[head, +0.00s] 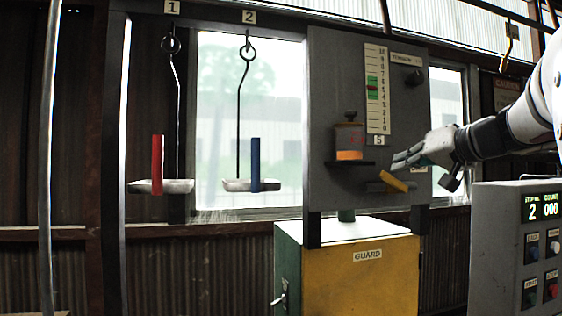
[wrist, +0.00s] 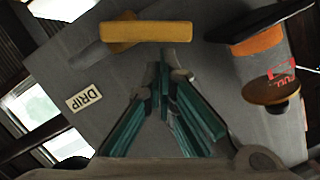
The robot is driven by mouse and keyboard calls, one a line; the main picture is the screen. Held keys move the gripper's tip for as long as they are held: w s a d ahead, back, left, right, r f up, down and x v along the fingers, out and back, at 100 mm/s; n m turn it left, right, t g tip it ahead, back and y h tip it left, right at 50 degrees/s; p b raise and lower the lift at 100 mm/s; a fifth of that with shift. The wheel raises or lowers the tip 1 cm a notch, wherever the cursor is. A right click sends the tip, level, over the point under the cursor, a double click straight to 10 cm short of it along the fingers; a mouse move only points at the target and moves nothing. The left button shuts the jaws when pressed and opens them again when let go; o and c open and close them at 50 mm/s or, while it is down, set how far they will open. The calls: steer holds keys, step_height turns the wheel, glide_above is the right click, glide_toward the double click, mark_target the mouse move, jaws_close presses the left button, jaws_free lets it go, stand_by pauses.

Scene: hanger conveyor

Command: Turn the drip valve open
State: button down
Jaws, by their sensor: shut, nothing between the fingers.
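The drip valve has a yellow handle (head: 393,181) on the lower part of a grey panel (head: 328,100). In the wrist view the handle (wrist: 146,32) lies roughly level across the picture, just beyond my fingertips. The DRIP label (wrist: 84,97) is to its left in that view. My gripper (head: 398,160) is shut and empty, just above the handle in the head view. In the wrist view my gripper's tips (wrist: 160,70) meet a little short of the handle. I cannot tell whether they touch anything.
A jar with orange contents (head: 348,141) stands on a small shelf left of my gripper. A numbered gauge (head: 377,88) is above. Two hanging trays (head: 160,187) (head: 251,186) are to the left. A yellow guard box (head: 365,270) is below, and a control box (head: 515,240) is at the right.

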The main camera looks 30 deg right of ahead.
mark_target(386, 173)
steer(key=shift+w+a+f+n+b, duration=0.2)
steer(key=shift+a+n+b, duration=0.5)
steer(key=shift+b, duration=1.25)
steer(key=n+b, duration=0.1)
steer(key=b, duration=0.2)
steer(key=a+f+n+h+b, duration=0.1)
steer(key=n+b, duration=0.1)
steer(key=b, duration=0.1)
steer(key=shift+w+a+f+g+h, duration=0.1)
steer(key=shift+w+f+g+h, duration=0.05)
steer(key=shift+g+h, duration=0.15)
steer(key=shift+n+b, duration=0.3)
